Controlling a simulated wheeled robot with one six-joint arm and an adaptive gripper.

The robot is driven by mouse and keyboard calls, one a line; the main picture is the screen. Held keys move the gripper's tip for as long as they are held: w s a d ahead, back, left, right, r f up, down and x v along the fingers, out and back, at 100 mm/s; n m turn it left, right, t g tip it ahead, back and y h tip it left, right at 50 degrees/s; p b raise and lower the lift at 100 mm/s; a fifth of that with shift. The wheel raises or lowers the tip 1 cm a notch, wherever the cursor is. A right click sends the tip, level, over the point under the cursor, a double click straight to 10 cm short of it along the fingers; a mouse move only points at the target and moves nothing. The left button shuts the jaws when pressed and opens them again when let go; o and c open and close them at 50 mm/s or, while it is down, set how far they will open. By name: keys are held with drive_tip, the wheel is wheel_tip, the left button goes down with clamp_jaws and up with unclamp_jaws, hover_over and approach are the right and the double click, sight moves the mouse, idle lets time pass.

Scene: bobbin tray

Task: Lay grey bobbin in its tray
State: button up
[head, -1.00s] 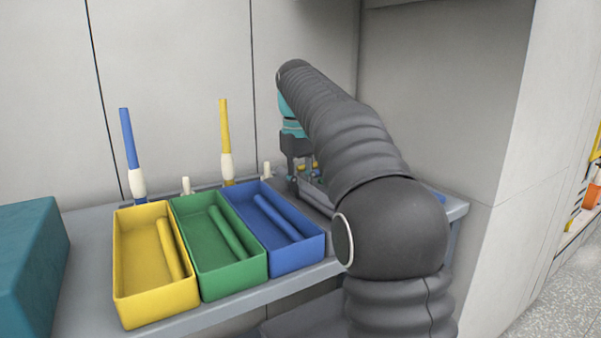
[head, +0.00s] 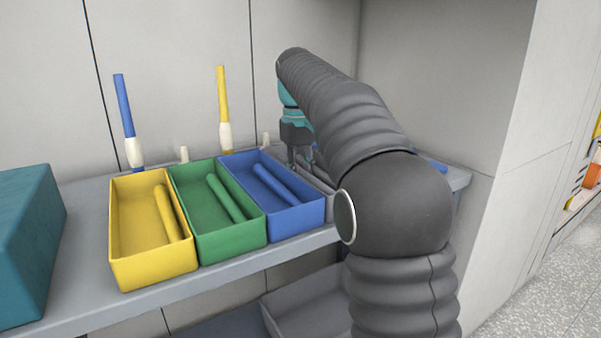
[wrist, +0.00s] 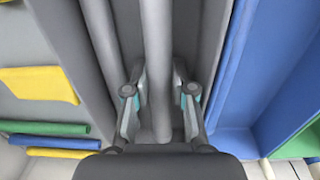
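The grey bobbin (wrist: 158,62) is a long plain rod between my two fingers in the wrist view. It lies lengthwise in a grey tray (wrist: 207,45) whose long walls run on both sides of it. My gripper (wrist: 159,108) has its fingers apart, one on each side of the bobbin, with narrow gaps showing. In the head view my gripper (head: 300,162) points down just right of the blue tray (head: 297,222). There the grey tray (head: 321,186) is mostly hidden by my arm, and the bobbin cannot be made out.
Green (head: 232,246) and yellow (head: 150,275) trays stand left of the blue one, each holding a matching bobbin. Blue (head: 124,105) and yellow (head: 223,95) rods stand upright behind. A teal box (head: 30,240) is at far left. A grey bin (head: 305,308) sits below.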

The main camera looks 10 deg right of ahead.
drive_tip(key=o, duration=0.3)
drive_tip(key=shift+d, duration=0.1)
drive_tip(key=shift+a, duration=0.2)
drive_tip(key=shift+r, duration=0.15)
drive_tip(key=shift+r, duration=3.6)
